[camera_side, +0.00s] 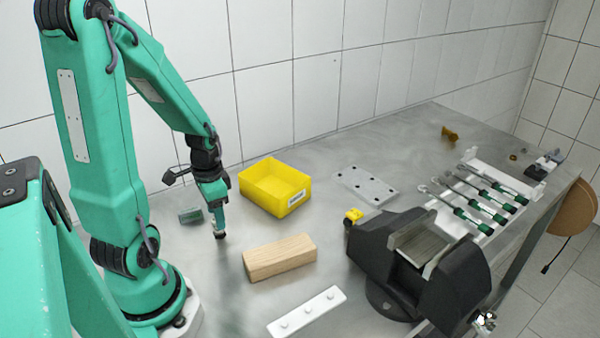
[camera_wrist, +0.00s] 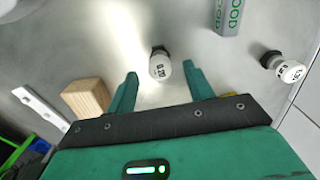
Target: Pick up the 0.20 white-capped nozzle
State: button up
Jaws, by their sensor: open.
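The white-capped nozzle (camera_wrist: 160,66) shows in the wrist view with a dark lower part. The print on its cap looks like 0.20, though it is small. My gripper (camera_wrist: 160,74) is open, with one green finger to the left and one to the right of the nozzle, and neither appears to touch it. A second white-capped nozzle (camera_wrist: 288,70) lies to the right, its print hard to read. In the side view, my gripper (camera_side: 219,232) points down low over the bench, left of the wooden block; the nozzle there cannot be made out clearly.
The wooden block (camera_side: 279,257), yellow bin (camera_side: 285,205) and a small grey box (camera_side: 190,215) stand near my gripper. A white strip (camera_side: 306,312) lies in front. A dark vise (camera_side: 400,265) and several green-handled tools (camera_side: 480,205) are to the right.

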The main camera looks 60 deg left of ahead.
jog(key=shift+f, duration=2.45)
jog(key=shift+c, duration=0.4)
jog(key=c, duration=1)
